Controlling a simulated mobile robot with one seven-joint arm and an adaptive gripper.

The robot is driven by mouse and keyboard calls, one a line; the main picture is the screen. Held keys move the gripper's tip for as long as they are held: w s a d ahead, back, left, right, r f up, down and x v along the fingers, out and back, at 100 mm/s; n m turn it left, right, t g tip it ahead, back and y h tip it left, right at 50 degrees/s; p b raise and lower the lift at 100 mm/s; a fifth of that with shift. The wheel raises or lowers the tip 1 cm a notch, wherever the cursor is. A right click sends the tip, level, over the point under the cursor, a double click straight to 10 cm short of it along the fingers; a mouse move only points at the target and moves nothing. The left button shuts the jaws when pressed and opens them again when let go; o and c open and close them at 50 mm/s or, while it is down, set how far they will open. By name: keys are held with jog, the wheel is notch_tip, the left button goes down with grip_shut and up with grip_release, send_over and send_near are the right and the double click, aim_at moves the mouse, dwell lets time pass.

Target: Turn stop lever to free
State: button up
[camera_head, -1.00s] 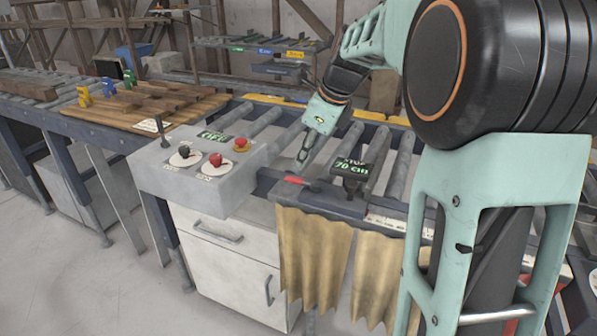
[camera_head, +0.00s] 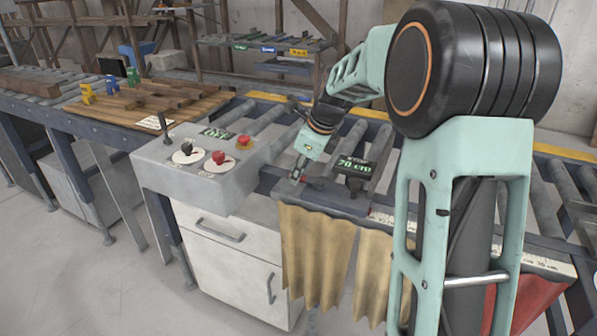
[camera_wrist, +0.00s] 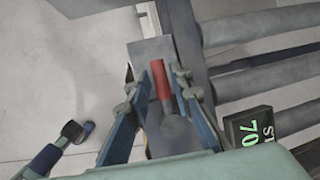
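The stop lever has a red handle (camera_wrist: 160,80) and a grey round pivot (camera_wrist: 173,127) on a grey plate, seen in the wrist view. In the head view the lever is mostly hidden behind my gripper (camera_head: 297,177), at the front edge of the roller conveyor. My gripper (camera_wrist: 159,85) is open, its two fingers on either side of the red handle with gaps showing. I cannot tell how deep the fingers reach around it. The stop display (camera_head: 353,165) reading 70 cm stands just right of the lever.
A grey control box (camera_head: 190,180) with a black knob (camera_head: 187,148), a red knob (camera_head: 218,158) and a red button (camera_head: 243,141) stands close to the left. Rollers (camera_head: 262,120) lie behind. Tan curtains (camera_head: 312,250) hang below the front edge.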

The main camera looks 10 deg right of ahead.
grip_shut()
jog(key=shift+s+n, duration=0.15)
jog(key=shift+n, duration=0.15)
jog(key=n, duration=0.1)
jog(key=s+n+y+p, duration=0.1)
jog(key=n+g+p, duration=0.1)
jog(key=shift+s+a+r, duration=0.15)
jog(key=shift+s+a, duration=0.1)
jog(key=shift+a, duration=0.05)
jog(key=shift+s+d+n+g+y+p, duration=0.15)
jog(key=shift+s+d+n+g+p, duration=0.25)
jog(key=shift+s+n+g+p, duration=1.4)
jog(key=shift+s+d+n+g+y+p, duration=0.15)
jog(key=shift+d+n+p, duration=0.6)
jog(key=shift+n, duration=2.25)
jog(key=shift+s+d+n+g+y+p, duration=0.15)
jog(key=shift+s+n+g+p, duration=0.8)
jog(key=shift+n+p, duration=1.15)
jog(key=shift+n+b, duration=0.35)
jog(key=shift+n, duration=0.05)
